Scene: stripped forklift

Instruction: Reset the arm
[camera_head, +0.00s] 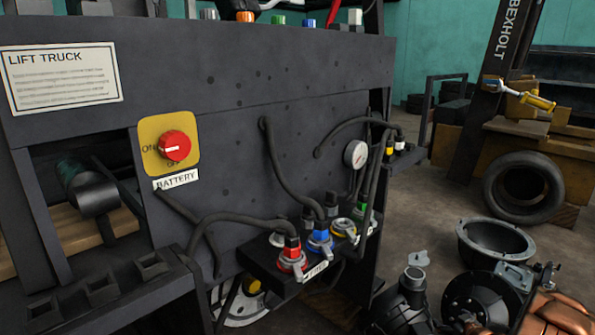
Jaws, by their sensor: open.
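My gripper does not show in this view. The dark grey forklift panel (240,200) fills the left and middle. It carries a red rotary battery switch (174,146) on a yellow plate, its pointer toward the ON side. Hoses run to a dark block low on the panel, with a red connector (291,257), a blue connector (320,237) and a green connector (362,212) at their ends. A yellow ring (343,226) sits beside the blue one. A round gauge (355,154) is on the panel's right side.
A bowl-shaped dark part (495,243), a black housing (480,298) and copper-coloured parts (552,314) crowd the floor at the lower right. An upright post (490,80) stands at the right. Some floor (430,205) between is clear.

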